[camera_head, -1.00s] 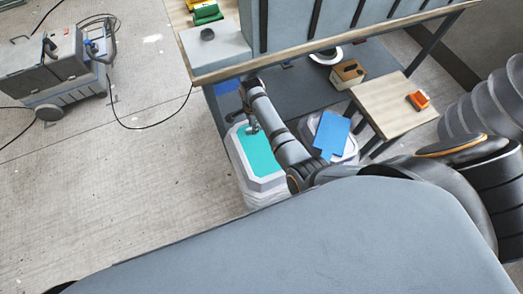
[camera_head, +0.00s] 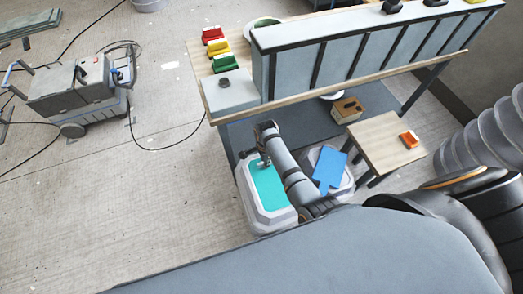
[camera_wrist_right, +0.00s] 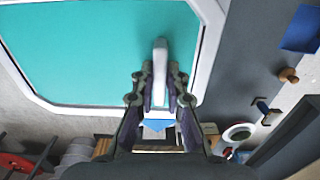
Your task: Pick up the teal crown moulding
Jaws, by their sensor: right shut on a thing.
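The teal crown moulding (camera_head: 268,190) is a teal panel in a white, cut-cornered rim, left of my right forearm and in front of the workbench. It fills the upper left of the right wrist view (camera_wrist_right: 90,55). My right gripper (camera_head: 264,162) is at its far end. In the wrist view its fingers (camera_wrist_right: 160,88) are shut on the pale upright handle (camera_wrist_right: 160,68) of the moulding. I cannot tell whether the moulding is resting or raised. My left gripper is not in view.
A workbench (camera_head: 225,116) stands behind, with red, yellow and green pieces on top. A second white-rimmed mould with a blue panel (camera_head: 328,172) lies to the right, beside a small wooden stool (camera_head: 383,140). A wheeled machine (camera_head: 80,98) is at the left; floor between is mostly clear.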

